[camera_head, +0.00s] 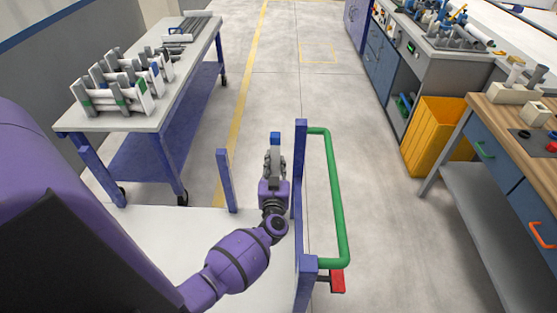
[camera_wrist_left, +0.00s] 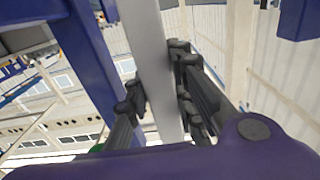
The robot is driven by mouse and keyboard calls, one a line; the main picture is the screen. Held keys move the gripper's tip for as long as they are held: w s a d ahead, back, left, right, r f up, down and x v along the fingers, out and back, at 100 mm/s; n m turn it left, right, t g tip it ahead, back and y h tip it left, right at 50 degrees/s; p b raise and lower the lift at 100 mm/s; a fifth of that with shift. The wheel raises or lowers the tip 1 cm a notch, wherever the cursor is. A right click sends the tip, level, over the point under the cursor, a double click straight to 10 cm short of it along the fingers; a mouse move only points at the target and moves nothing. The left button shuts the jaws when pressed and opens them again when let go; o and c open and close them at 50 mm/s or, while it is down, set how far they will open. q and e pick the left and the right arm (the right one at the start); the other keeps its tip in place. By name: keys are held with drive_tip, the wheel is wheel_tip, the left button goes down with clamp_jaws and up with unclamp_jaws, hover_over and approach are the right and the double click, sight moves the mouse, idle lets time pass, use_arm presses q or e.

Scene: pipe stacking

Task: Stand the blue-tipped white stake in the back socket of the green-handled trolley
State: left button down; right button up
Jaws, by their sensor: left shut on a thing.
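The blue-tipped white stake (camera_head: 275,137) stands roughly upright in my left gripper (camera_head: 274,163); in the head view mainly its blue tip shows above the fingers. In the left wrist view the white shaft (camera_wrist_left: 152,45) runs between the black fingers of my left gripper (camera_wrist_left: 160,95), which is shut on it. The stake's lower end is hidden. The trolley has a white deck (camera_head: 165,240), a green handle (camera_head: 335,200) on its right and blue posts (camera_head: 300,165). The gripper is just left of the tall far post. I cannot make out the back socket. My right gripper is not in view.
Another blue post (camera_head: 227,182) stands left of the gripper. A white table (camera_head: 150,122) with pipe racks (camera_head: 125,85) is at the left. A yellow bin (camera_head: 436,138) and a wooden-topped workbench (camera_head: 500,118) are at the right. The floor ahead is clear.

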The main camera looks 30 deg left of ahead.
sight(276, 174)
use_arm(q)
drive_tip(key=shift+f, duration=0.65)
drive_tip(key=shift+f+b, duration=0.35)
drive_tip(key=shift+b, duration=0.15)
drive_tip(key=shift+f+b, duration=0.3)
drive_tip(key=shift+w+f+b, duration=0.1)
drive_tip(key=shift+f+b, duration=0.35)
drive_tip(key=shift+b, duration=0.05)
drive_tip(key=shift+f+b, duration=0.95)
wheel_tip(276, 174, down, 6)
drive_tip(key=b, duration=0.3)
drive_tip(key=shift+f+b, duration=0.15)
drive_tip(key=shift+b, duration=0.25)
drive_tip(key=shift+f+b, duration=0.55)
drive_tip(key=shift+f, duration=0.2)
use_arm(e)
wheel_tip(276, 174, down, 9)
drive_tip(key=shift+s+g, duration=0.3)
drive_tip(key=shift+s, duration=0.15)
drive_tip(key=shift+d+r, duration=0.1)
